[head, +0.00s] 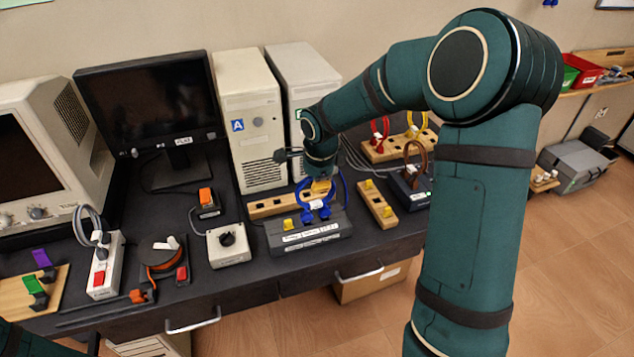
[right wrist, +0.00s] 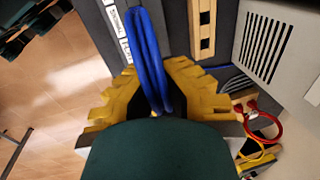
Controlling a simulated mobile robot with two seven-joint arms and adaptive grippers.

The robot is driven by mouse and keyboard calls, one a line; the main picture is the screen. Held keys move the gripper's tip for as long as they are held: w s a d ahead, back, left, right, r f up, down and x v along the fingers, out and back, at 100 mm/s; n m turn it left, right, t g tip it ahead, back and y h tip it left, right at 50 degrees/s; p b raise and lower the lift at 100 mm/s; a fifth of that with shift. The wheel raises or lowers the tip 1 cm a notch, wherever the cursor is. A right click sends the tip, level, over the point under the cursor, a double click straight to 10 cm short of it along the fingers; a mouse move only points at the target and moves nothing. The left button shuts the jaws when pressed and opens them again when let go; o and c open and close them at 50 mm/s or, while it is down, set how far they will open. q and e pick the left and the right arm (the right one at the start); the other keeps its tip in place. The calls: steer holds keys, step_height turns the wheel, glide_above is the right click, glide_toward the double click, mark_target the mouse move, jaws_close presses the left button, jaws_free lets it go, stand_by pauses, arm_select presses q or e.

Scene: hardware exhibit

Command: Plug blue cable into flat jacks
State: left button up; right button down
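The blue cable (head: 336,196) arches up above a dark, white-labelled box (head: 318,244) near the table's front edge. Its two blue plugs (head: 316,214) are at the box's top; whether they are seated cannot be told. In the right wrist view the cable is a blue loop (right wrist: 148,55) running between my yellow fingers. My right gripper (head: 320,184) is directly over the box. Its fingers (right wrist: 153,75) stand apart on either side of the loop, with a dark gap beside it. My left gripper is out of view.
A grey knob box (head: 228,246) stands left. A brown-cable box (head: 410,188) is at right. Two computer towers (head: 250,130) stand close behind. A drawer handle (head: 358,275) lies below the front edge.

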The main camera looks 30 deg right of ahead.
steer(key=shift+f+b, duration=0.6)
steer(key=shift+b, duration=0.2)
stand_by(1.5)
stand_by(0.4)
steer(key=shift+c, duration=1.6)
jaws_free()
steer(key=shift+r, duration=0.15)
step_height(320, 180, up, 7)
steer(key=s+p, duration=0.1)
steer(key=p, duration=0.3)
steer(key=shift+s+a, duration=0.2)
